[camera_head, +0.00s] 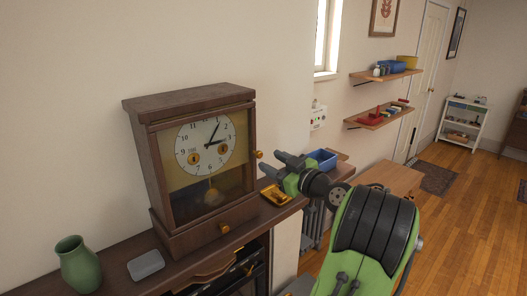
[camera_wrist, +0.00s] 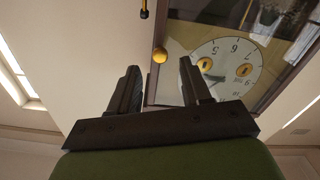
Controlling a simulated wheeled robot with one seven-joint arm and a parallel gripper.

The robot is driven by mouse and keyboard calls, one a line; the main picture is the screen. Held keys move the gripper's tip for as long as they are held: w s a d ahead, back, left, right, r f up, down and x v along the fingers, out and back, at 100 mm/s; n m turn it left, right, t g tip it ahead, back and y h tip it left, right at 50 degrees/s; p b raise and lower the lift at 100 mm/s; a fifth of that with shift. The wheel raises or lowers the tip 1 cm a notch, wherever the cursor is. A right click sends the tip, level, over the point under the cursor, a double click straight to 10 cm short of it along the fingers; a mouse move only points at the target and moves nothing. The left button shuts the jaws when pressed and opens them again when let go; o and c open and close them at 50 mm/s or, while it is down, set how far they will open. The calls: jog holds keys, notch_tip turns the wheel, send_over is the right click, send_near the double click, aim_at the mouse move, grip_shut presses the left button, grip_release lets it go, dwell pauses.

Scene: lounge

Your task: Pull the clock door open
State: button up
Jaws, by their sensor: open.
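The clock (camera_head: 200,165) is a dark wooden case standing on a mantel shelf, with a white dial (camera_head: 205,143) and a glass front door (camera_head: 207,200). The door looks shut. Its small yellow knob (camera_head: 258,154) sticks out at the right edge. In the wrist view the clock face appears upside down (camera_wrist: 230,62), and the knob (camera_wrist: 160,55) lies beyond the fingertips, between them in the picture. My gripper (camera_wrist: 160,78) is open and empty, apart from the knob. In the head view my gripper (camera_head: 272,168) is just right of the clock, near the knob.
A green vase (camera_head: 79,264) and a grey box (camera_head: 146,264) stand on the mantel (camera_head: 110,277) left of the clock. A small yellow tray (camera_head: 276,195) lies on the mantel below my gripper. A blue bin (camera_head: 322,159) is behind my arm. Wall shelves (camera_head: 385,75) hang farther right.

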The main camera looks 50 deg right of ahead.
aim_at(261, 156)
jog(key=p+x, duration=0.1)
jog(key=x, duration=0.3)
jog(key=shift+w, duration=0.4)
jog(key=shift+d, duration=0.1)
grip_shut()
